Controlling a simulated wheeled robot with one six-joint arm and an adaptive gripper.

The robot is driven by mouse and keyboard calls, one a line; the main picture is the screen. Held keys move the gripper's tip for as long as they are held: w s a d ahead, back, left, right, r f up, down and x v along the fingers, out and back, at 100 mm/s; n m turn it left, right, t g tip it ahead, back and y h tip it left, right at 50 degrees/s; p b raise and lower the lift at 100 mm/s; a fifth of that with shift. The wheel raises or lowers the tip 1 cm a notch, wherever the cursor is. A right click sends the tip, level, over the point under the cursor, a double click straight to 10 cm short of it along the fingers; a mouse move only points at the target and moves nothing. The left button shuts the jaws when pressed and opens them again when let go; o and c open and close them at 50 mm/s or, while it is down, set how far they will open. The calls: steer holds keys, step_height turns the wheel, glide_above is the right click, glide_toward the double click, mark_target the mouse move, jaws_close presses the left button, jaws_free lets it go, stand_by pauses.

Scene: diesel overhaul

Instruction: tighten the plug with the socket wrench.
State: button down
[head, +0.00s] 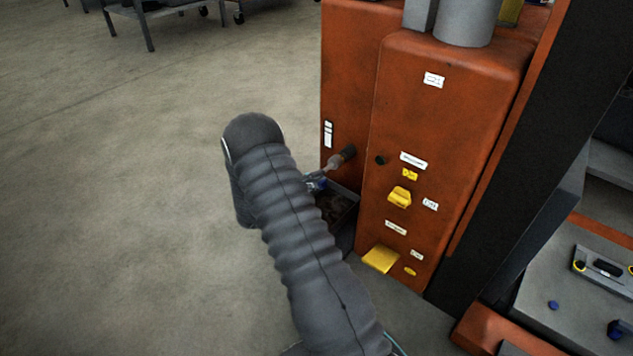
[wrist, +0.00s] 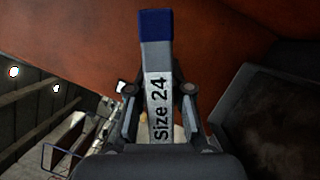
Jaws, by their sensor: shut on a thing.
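My gripper (wrist: 157,90) is shut on the socket wrench (wrist: 157,62). In the wrist view the wrench shows a grey bar marked "Size 24" with a blue end, standing up between my two fingers. In the head view my arm hides most of the gripper; a small blue and grey part shows just past it. A grey fitting with a dark end (head: 347,153) meets the orange side panel there; I cannot tell whether it is the wrench's socket. The plug cannot be made out, nor whether the wrench sits on it.
The orange engine housing (head: 450,120) stands close on the right, with yellow tabs and white labels. A dark open tray (head: 338,208) is low beside it. A grey bench (head: 560,320) with small tools is at lower right. The floor at left is clear.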

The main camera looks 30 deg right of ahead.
steer(key=m+y, duration=0.2)
steer(key=m, duration=0.2)
steer(key=m+t+y, duration=0.1)
steer(key=m+y, duration=0.1)
steer(key=m, duration=0.3)
steer(key=f+m+t+y, duration=0.1)
steer(key=m, duration=0.4)
steer(key=shift+y, duration=0.4)
